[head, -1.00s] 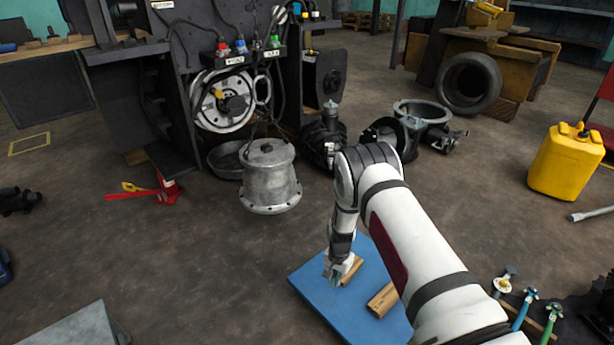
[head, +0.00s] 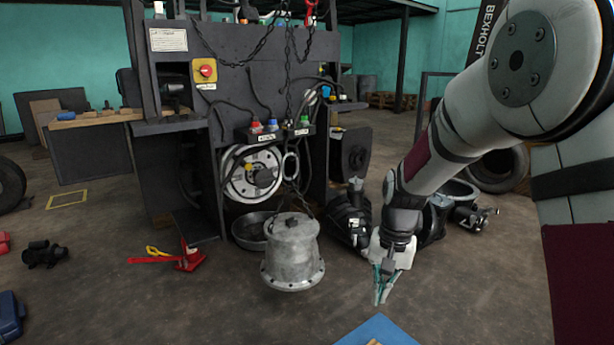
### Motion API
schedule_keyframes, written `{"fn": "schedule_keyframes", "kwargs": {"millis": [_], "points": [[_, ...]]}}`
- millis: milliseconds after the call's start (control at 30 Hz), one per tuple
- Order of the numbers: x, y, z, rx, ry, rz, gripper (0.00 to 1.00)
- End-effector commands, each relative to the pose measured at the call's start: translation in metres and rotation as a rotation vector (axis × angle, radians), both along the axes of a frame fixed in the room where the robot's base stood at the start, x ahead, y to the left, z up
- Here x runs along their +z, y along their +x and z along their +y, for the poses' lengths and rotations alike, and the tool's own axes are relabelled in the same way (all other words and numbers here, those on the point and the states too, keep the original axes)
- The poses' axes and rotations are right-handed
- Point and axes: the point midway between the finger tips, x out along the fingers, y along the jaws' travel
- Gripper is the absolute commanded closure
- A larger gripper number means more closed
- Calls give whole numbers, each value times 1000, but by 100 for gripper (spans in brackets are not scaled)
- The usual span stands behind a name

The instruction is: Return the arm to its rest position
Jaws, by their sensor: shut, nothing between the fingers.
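My arm (head: 440,150) comes in from the right side of the head view, bent, with its forearm sloping down to the left. My gripper (head: 381,299) hangs at its end with the fingers pointing down. The fingers are together and hold nothing. The gripper is in the air, just above and behind the blue mat (head: 378,333) in the picture, and right of the grey metal housing. Most of the mat is cut off by the bottom edge.
A red jack (head: 190,258) lies at left. Floor in the front middle is clear.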

Motion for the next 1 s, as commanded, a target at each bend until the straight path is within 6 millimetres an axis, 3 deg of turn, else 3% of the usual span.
{"fn": "schedule_keyframes", "kwargs": {"millis": [33,200,500,800,1000], "points": [[21,-14,-1,16,2,-9,100],[74,-67,-6,77,2,-15,100],[136,-175,-15,181,-13,-25,100],[156,-284,-25,277,-45,-29,100],[152,-334,-29,318,-64,-29,100]]}}
